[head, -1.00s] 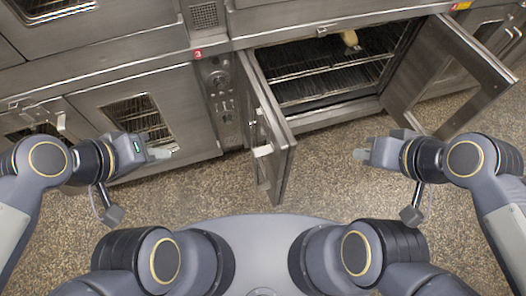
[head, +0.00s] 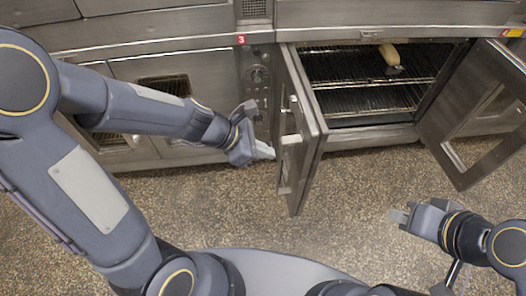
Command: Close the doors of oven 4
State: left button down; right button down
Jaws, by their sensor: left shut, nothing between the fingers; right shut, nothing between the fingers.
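The open oven (head: 368,122) has two hinged doors, both standing wide open, and dark wire racks inside. The left door (head: 310,150) swings out toward me, with a handle on its left face. The right door (head: 446,112) is swung out to the right and has a window. My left gripper (head: 268,152) is shut and empty at the left face of the left door, close to its handle; whether it touches cannot be told. My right gripper (head: 397,215) is shut and empty, low over the floor in front of the right door.
A pale loaf-like item (head: 389,54) lies on the upper rack. A red label 3 (head: 241,39) and a control panel (head: 257,80) are left of the open oven. Another oven (head: 180,75) at the left has closed doors. The speckled floor (head: 360,185) between the open doors is clear.

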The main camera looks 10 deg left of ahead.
aim_at(305, 159)
pick_arm(q)
jog(key=shift+w+d+f+b, duration=0.4)
jog(key=shift+d+f, duration=0.25)
jog(key=shift+d, duration=0.6)
jog(key=shift+w+d+f+b, duration=0.25)
jog(key=shift+w+d+f, duration=0.35)
jog(key=shift+d, duration=0.65)
jog(key=shift+w+d+f+b, duration=0.4)
jog(key=shift+d+f, duration=0.3)
jog(key=shift+d, duration=0.55)
jog(key=shift+d, duration=0.15)
